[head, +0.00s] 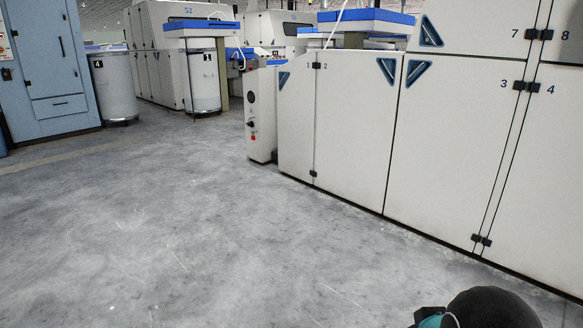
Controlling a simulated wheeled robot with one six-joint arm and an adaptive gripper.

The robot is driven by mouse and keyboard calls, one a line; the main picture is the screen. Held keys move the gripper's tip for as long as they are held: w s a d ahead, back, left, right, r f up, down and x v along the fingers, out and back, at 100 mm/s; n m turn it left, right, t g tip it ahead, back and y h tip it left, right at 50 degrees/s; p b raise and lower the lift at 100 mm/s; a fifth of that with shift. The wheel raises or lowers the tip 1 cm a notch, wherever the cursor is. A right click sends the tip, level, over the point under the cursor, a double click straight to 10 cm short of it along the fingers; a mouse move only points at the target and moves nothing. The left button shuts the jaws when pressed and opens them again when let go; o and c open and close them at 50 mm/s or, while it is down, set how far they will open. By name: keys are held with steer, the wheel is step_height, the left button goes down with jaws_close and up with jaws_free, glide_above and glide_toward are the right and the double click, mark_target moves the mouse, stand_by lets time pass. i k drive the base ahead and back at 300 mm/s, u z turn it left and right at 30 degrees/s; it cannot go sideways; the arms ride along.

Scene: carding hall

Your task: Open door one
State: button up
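Door one (296,125) is the narrow white panel at the left end of the long white machine, with a small "1" near its upper right edge. It looks shut, flush with the door marked 2 (350,130) beside it. Black hinges (313,173) sit on the seam between them. A blue triangular recess (284,80) marks door one's upper left. A dark rounded part of my arm with a teal band shows at the bottom right edge, well apart from door one. My gripper's fingers are not in view.
A control post (261,115) with a red button stands just left of door one. Larger doors marked 3 (450,150) and 4 (545,180) run to the right. White cans (118,88) and a blue cabinet (50,65) stand at the back left. The grey floor (180,220) is clear.

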mark_target(296, 81)
steer(key=u, duration=0.35)
steer(key=i, duration=4.5)
steer(key=z, duration=0.65)
steer(key=i, duration=0.85)
steer(key=z, duration=0.35)
